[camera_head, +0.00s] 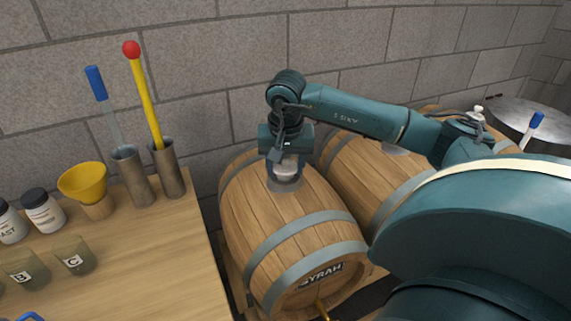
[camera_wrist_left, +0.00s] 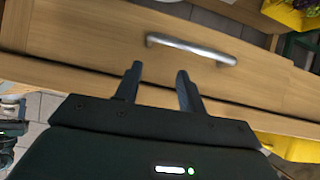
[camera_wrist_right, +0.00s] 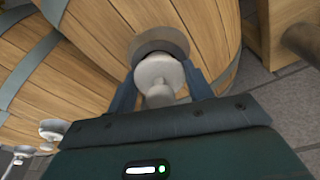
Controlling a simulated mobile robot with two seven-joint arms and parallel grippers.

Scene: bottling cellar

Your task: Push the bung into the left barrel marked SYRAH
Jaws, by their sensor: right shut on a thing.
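The barrel marked SYRAH (camera_head: 300,236) lies on its side, its label on the near end. My right gripper (camera_head: 286,163) points down at its top, shut on a pale bung (camera_head: 286,170). In the right wrist view, the bung (camera_wrist_right: 158,78) sits between the fingers (camera_wrist_right: 158,90), its far end at the dark round collar (camera_wrist_right: 160,42) on the barrel. I cannot tell how deep it sits. My left gripper (camera_wrist_left: 157,78) is open and empty in the left wrist view, before a wooden drawer front with a metal handle (camera_wrist_left: 190,48).
A second barrel (camera_head: 370,170) lies close on the right, partly behind my right arm. A wooden table (camera_head: 150,265) on the left holds a yellow funnel (camera_head: 83,182), jars and two metal holders with tools. A round metal lid (camera_head: 520,118) is at the far right. A block wall stands behind.

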